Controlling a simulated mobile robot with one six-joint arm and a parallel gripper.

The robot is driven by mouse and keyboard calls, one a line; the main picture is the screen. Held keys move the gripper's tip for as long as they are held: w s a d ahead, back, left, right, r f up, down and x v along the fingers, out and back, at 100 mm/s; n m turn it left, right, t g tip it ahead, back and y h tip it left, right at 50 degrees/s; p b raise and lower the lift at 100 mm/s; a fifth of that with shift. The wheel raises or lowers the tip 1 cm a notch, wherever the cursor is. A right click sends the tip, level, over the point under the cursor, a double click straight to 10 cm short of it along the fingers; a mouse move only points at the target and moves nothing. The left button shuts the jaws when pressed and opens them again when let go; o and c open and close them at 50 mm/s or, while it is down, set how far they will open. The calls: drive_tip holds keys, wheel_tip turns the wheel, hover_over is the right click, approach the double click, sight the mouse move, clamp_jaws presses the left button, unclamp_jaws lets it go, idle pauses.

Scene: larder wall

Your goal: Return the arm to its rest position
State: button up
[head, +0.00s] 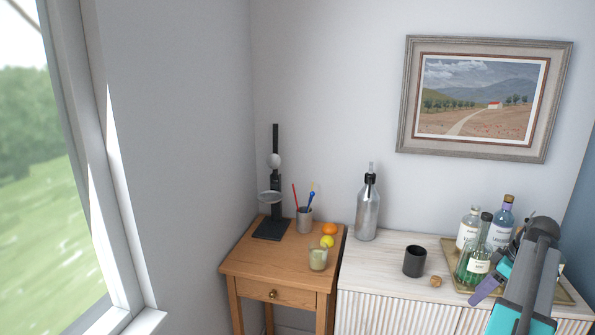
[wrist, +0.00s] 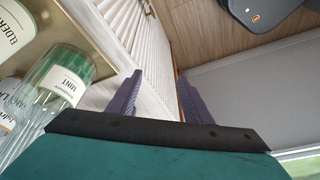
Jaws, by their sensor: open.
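My gripper (wrist: 158,95) shows in the wrist view as two purple fingers standing apart, with nothing between them. It points down past the front of the white sideboard (wrist: 122,25). In the head view, my arm is at the lower right, and a purple finger (head: 486,289) shows in front of the bottles. The arm hides part of the tray (head: 452,262) and what stands on it.
Several bottles, one with green liquid (head: 474,262), stand close beside my gripper; a mint-labelled bottle (wrist: 58,82) is left in the wrist view. A black cup (head: 414,261), cork (head: 436,281) and siphon (head: 368,212) stand on the sideboard. A wooden table (head: 255,262) is left.

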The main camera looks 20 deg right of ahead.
drive_tip(key=w+a+f+m+g, duration=0.1)
drive_tip(key=w+a+f, duration=0.3)
drive_tip(key=a+f, duration=0.3)
drive_tip(key=w+a+f+g+y, duration=0.1)
drive_tip(key=w+a+f, duration=0.2)
drive_tip(key=a+f, duration=0.45)
drive_tip(key=w+a+f+m+g, duration=0.1)
drive_tip(key=w+a+f, duration=0.3)
drive_tip(key=a+f, duration=0.35)
drive_tip(key=s+a+f+m+g, duration=0.1)
drive_tip(key=s+a+f+g, duration=0.2)
drive_tip(key=a+f, duration=1.25)
drive_tip(key=s+a+f+g+h, duration=0.1)
drive_tip(key=s+a+f, duration=0.5)
drive_tip(key=s+a, duration=0.3)
drive_tip(key=s+a+f+m+g+h, duration=0.1)
drive_tip(key=s+a+f, duration=0.4)
drive_tip(key=s+a, duration=0.5)
drive_tip(key=shift+a+f+g+h, duration=0.35)
drive_tip(key=shift+a+g+h, duration=0.1)
drive_tip(key=shift+g+h, duration=0.3)
drive_tip(key=c, duration=0.4)
